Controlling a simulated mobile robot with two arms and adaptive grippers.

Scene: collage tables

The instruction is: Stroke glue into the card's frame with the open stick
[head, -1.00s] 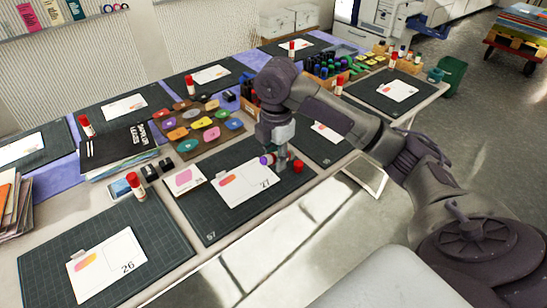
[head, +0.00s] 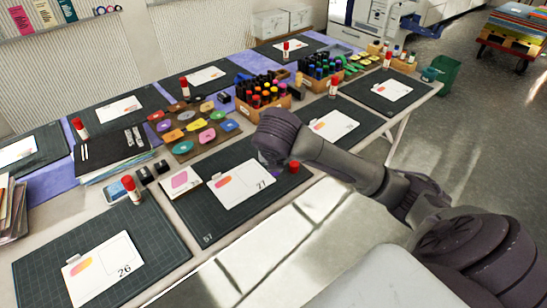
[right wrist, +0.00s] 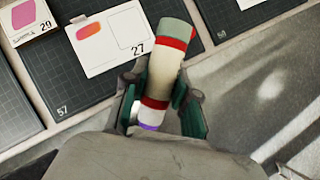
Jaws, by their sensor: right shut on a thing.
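The card numbered 27 (head: 236,186) lies on a dark cutting mat (head: 200,222). In the right wrist view, the card (right wrist: 92,58) shows a pink-orange shape on its left and an empty outlined frame (right wrist: 131,30) on its right. My right gripper (right wrist: 160,105) is shut on the glue stick (right wrist: 163,76), which has a pale body, red bands and a purple end by the palm. The stick is tilted and overlaps the card's right edge in that view; I cannot tell the height. A red cap (head: 294,167) stands on the mat.
A sample card (head: 180,181) lies left of card 27. A board of coloured shapes (head: 196,128) and a wooden box of markers (head: 262,92) stand behind. Another mat with card 26 (head: 101,268) is at the front left.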

